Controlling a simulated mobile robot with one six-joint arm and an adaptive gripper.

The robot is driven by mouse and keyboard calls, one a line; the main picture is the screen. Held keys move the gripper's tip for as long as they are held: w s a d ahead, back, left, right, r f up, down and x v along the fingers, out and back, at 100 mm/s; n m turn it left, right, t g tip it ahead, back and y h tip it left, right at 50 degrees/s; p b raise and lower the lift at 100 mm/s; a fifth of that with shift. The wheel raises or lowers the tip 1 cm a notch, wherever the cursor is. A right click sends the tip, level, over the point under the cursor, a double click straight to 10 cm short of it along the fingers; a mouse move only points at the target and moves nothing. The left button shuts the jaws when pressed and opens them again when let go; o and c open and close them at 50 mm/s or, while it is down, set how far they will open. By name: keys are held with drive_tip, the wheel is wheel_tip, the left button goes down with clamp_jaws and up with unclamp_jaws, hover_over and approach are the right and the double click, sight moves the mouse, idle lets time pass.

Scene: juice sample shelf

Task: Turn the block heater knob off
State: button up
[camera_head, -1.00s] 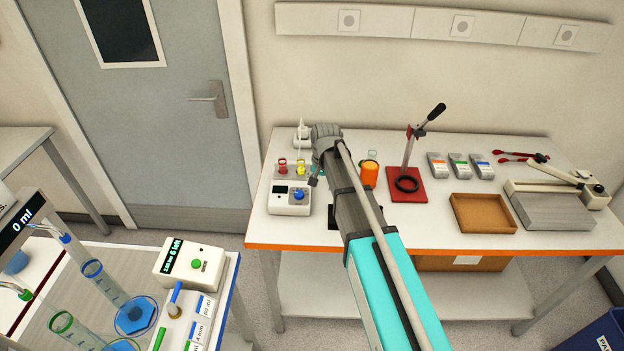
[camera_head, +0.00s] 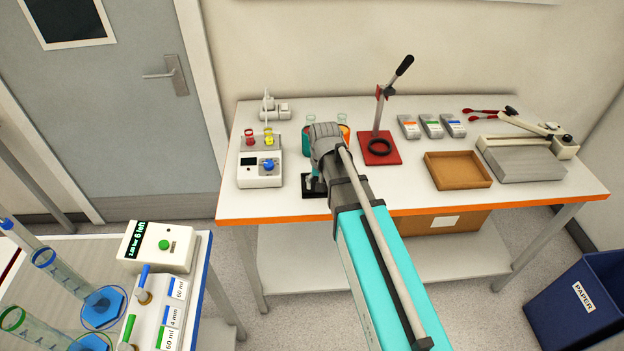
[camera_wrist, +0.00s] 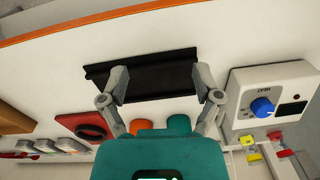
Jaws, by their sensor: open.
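The block heater (camera_head: 258,181) is a white box with a dark display and a blue knob (camera_head: 268,165), near the table's left end. In the wrist view the heater (camera_wrist: 240,110) is at the right, with its blue knob (camera_wrist: 262,107) beside the word HEAT. My gripper (camera_wrist: 160,86) is open and empty, with its fingers apart over a black stand (camera_wrist: 150,62). The knob is outside the fingers, to their right. In the head view my gripper is right of the heater, largely hidden by my wrist.
A grey block (camera_head: 260,142) with red and yellow samples is behind the heater. A red-based press (camera_head: 380,152) and a brown tray (camera_head: 457,170) are to the right. Bare tabletop lies in front of the heater.

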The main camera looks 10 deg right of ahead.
drive_tip(key=s+d+f+n+b, duration=0.1)
drive_tip(key=s+d+f+b, duration=0.3)
drive_tip(key=s, duration=0.3)
drive_tip(key=shift+s+d+f+b, duration=0.25)
drive_tip(key=shift+d+f+b, duration=0.1)
drive_tip(key=shift+d+f, duration=0.25)
drive_tip(key=shift+n, duration=0.3)
drive_tip(key=s, duration=0.1)
drive_tip(key=s+d, duration=0.2)
drive_tip(key=s, duration=0.1)
